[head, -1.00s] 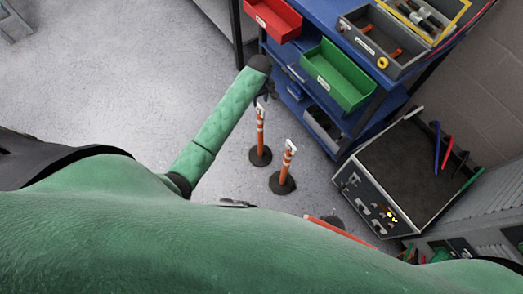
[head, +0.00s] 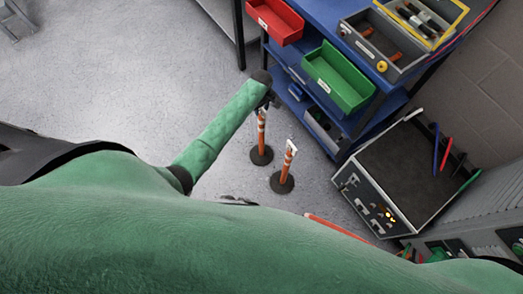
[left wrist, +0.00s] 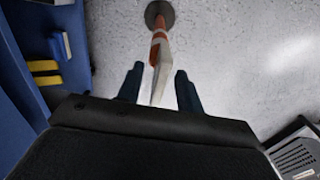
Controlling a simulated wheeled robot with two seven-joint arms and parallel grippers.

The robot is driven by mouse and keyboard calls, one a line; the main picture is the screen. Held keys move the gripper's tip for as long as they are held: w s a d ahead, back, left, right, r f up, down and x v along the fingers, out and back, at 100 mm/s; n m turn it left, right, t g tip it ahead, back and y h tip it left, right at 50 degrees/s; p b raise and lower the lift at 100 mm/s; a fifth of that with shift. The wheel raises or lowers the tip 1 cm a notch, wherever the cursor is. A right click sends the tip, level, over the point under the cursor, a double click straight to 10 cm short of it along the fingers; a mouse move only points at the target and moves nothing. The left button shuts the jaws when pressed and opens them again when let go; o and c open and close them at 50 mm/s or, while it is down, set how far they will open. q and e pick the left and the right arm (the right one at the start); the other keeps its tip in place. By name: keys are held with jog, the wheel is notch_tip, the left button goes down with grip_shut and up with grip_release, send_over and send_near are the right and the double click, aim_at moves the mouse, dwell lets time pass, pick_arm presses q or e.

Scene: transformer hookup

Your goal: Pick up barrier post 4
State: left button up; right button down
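Two orange-and-white barrier posts stand upright on round dark bases: a left post (head: 261,134) and a right post (head: 287,166). Their labels are too small to read, so I cannot tell which is post 4. My left gripper (head: 268,102) is at the top of the left post in the head view. In the left wrist view, the open fingers of my left gripper (left wrist: 158,88) stand on either side of the white top of a barrier post (left wrist: 159,52), with gaps showing at both sides. My right gripper is not in view.
A blue shelf unit (head: 372,118) with a red bin (head: 275,20) and a green bin (head: 338,78) stands close to the right of my left gripper. A grey cabinet (head: 372,205) with cables is right of the posts.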

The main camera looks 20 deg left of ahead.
pick_arm(q)
jog(key=shift+f, duration=0.35)
grip_shut()
jog(key=shift+r, duration=0.1)
dwell(1.1)
